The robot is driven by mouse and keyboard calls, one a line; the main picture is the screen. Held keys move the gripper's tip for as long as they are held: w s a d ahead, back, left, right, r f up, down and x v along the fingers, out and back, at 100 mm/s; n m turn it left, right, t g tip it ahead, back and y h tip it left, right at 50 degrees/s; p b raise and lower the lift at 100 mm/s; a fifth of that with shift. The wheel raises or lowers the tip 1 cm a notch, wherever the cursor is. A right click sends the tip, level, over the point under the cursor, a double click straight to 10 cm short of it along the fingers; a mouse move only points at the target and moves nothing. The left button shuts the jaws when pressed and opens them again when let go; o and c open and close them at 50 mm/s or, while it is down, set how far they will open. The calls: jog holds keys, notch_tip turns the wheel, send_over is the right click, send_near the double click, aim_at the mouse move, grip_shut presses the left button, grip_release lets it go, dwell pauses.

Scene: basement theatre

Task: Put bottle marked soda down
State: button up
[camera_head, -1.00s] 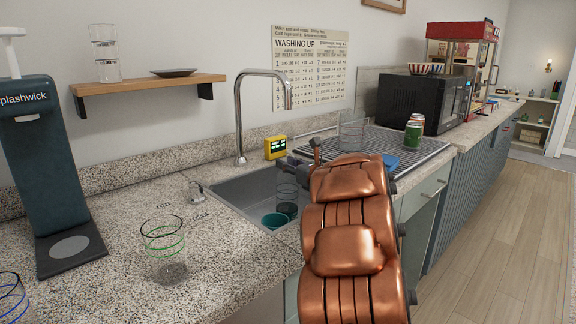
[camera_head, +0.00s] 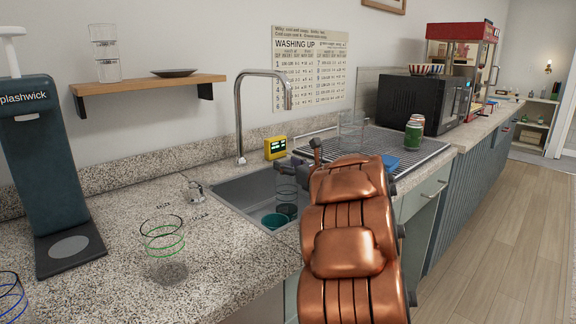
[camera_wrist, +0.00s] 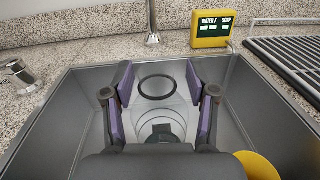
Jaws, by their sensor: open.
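I see no label reading soda in either view. In the wrist view my gripper (camera_wrist: 160,88) is open over the sink (camera_wrist: 80,110), with its two purple-padded fingers apart. A clear glass vessel with a dark ring rim (camera_wrist: 158,76) stands between and below the fingers, and I see no finger closed on it. A dark green shape shows low inside or beneath it, partly hidden by my gripper. In the head view a clear vessel with dark rings (camera_head: 287,193) stands in the sink beside a teal cup (camera_head: 274,220). My copper arm hides part of the sink.
A yellow rounded object (camera_wrist: 257,167) sits at the wrist view's lower right. The tap (camera_head: 238,115) and a yellow display box (camera_head: 275,148) stand behind the sink. The drying rack (camera_head: 425,150) holds a green can (camera_head: 413,135). A green-ringed glass (camera_head: 163,248) stands on the left counter.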

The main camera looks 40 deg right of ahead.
jog(key=shift+r, duration=0.25)
jog(key=s+a, duration=0.1)
jog(key=s, duration=1.1)
jog(key=shift+f, duration=0.2)
jog(key=shift+a, duration=0.1)
